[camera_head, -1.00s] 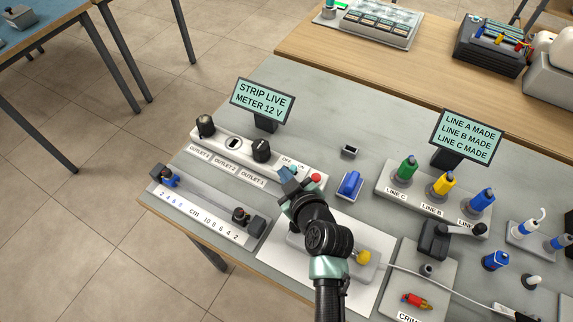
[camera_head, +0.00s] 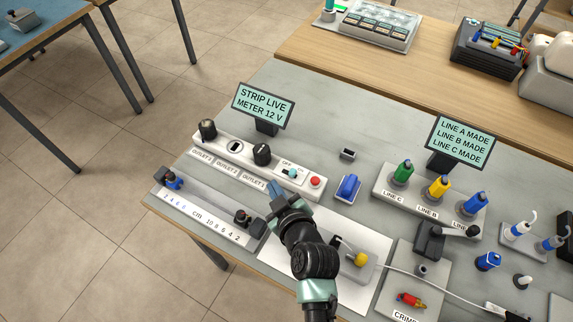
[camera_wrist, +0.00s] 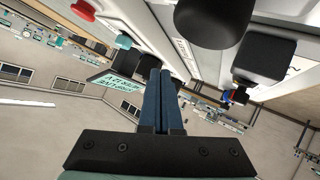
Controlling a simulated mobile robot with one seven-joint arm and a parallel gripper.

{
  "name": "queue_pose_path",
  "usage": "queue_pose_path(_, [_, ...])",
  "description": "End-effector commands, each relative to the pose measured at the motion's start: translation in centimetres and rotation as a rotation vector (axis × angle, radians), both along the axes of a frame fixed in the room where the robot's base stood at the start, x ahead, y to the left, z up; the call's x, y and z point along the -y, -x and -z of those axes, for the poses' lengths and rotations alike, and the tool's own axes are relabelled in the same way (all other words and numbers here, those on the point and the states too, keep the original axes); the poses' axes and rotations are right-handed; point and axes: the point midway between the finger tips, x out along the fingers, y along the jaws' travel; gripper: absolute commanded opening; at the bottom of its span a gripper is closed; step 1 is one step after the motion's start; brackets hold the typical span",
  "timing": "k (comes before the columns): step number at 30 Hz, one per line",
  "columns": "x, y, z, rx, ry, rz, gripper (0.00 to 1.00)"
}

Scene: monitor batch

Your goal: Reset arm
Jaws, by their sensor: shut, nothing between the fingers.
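My gripper (camera_head: 274,189) is shut and empty, held in front of the outlet strip near its OFF/ON end. In the wrist view its two blue fingers (camera_wrist: 159,100) lie together with nothing between them. The outlet strip (camera_head: 228,157) carries two black plugs, a teal switch (camera_head: 292,172) and a red button (camera_head: 315,181). In the wrist view the teal switch (camera_wrist: 124,41) and red button (camera_wrist: 84,9) show at upper left. My arm hides part of the white mat (camera_head: 362,280).
A ruler fixture (camera_head: 205,215) lies close to the left of my arm. A blue block (camera_head: 348,187), the line posts (camera_head: 438,187) and a crimp station (camera_head: 425,275) with a cable stand to the right. Lit signs (camera_head: 263,105) rise behind. The bench's back left is clear.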

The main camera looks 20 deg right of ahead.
Motion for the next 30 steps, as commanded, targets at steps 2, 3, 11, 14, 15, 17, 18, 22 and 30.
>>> queue_pose_path(2, [-0.6, 0.4, -0.4, -0.001, -0.001, -0.002, 0.0])
queue_pose_path(3, [-0.8, 0.6, -0.5, -0.001, -0.002, -0.001, 0.0])
queue_pose_path(11, [-1.3, 0.9, -0.6, 0.001, 0.0, 0.0, 0.0])
queue_pose_path(14, [-1.2, 0.9, -0.5, 0.001, 0.0, 0.0, 0.0])
queue_pose_path(15, [-1.2, 0.9, -0.5, 0.001, 0.0, 0.0, 0.0])
queue_pose_path(17, [-1.2, 0.9, -0.5, 0.001, 0.0, 0.0, 0.0])
queue_pose_path(18, [-1.2, 0.9, -0.5, 0.001, -0.001, 0.0, 0.0])
queue_pose_path(22, [-1.2, 0.9, -0.5, 0.001, -0.001, 0.0, 0.0])
queue_pose_path(30, [-1.5, -2.3, -6.3, 0.107, 0.003, 0.002, 0.0])
